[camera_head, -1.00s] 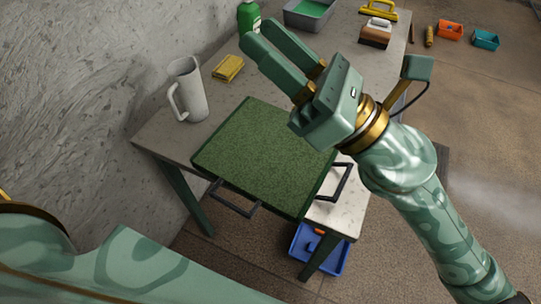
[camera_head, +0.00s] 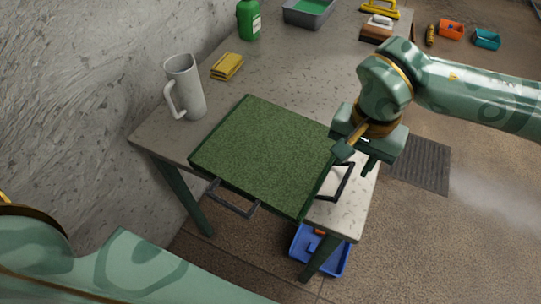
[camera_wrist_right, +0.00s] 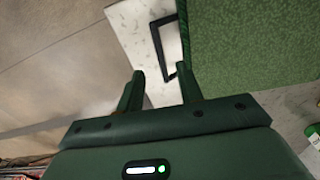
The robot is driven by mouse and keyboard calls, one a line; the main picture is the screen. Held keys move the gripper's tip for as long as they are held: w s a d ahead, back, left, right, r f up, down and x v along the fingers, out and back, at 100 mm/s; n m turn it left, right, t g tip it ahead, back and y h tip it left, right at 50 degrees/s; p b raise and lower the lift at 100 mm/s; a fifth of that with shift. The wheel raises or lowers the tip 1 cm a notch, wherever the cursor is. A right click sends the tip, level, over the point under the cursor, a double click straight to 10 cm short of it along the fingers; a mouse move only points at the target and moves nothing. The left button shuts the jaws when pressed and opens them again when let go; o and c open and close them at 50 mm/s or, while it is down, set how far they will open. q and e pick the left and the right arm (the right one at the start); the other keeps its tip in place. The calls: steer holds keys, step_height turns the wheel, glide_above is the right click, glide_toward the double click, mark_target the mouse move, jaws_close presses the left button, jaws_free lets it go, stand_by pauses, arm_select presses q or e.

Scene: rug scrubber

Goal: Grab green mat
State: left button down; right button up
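The green mat (camera_head: 265,150), a flat textured square with dark edges, lies on the table and overhangs its near edge. It has a dark handle at its near side (camera_head: 233,200) and another at its right side (camera_head: 347,184). My right gripper (camera_head: 356,162) points down just above the right handle. In the right wrist view its fingers (camera_wrist_right: 161,88) are open and empty. The right handle (camera_wrist_right: 160,50) shows ahead, in line with the gap between them, with the mat (camera_wrist_right: 250,40) to the right. My left arm shows at lower left; its gripper is out of view.
The grey table (camera_head: 290,75) also holds a white pitcher (camera_head: 187,88), yellow cloth (camera_head: 227,66), green bottle (camera_head: 248,20), grey tub (camera_head: 308,12) and brushes (camera_head: 377,28). A blue bin (camera_head: 320,252) sits below the near table edge. A floor grate (camera_head: 421,165) lies at right.

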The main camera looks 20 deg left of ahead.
mark_target(344, 182)
step_height(344, 182, down, 9)
steer(key=shift+r+b, duration=0.1)
steer(key=shift+b, duration=0.8)
steer(key=shift+r, duration=0.1)
jaws_close()
